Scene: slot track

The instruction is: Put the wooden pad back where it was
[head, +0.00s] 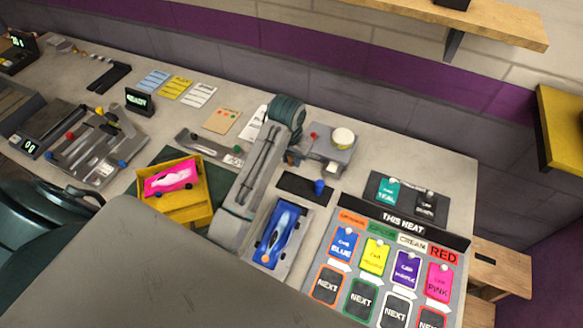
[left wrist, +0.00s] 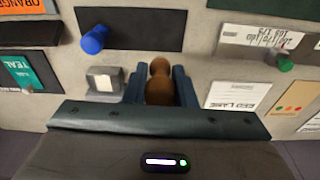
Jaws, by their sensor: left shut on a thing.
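The wooden pad (left wrist: 159,82) shows as a brown, rounded wooden piece between the two fingers of my left gripper (left wrist: 160,90) in the left wrist view. The fingers are shut on it, one on each side. In the head view my left gripper (head: 291,156) is over the bench, beside a grey block (head: 334,152) with a round white top. Only a small brown bit of the pad shows there. The pad's underside is hidden, so I cannot tell whether it touches anything. My right gripper is not in view.
A dark mat (head: 300,186) with a blue knob (head: 319,187) lies near the gripper. A blue car (head: 280,234) and a pink car in a yellow tray (head: 191,211) stand nearer. The heat board (head: 450,243) fills the right front. Bare bench lies right of the grey block.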

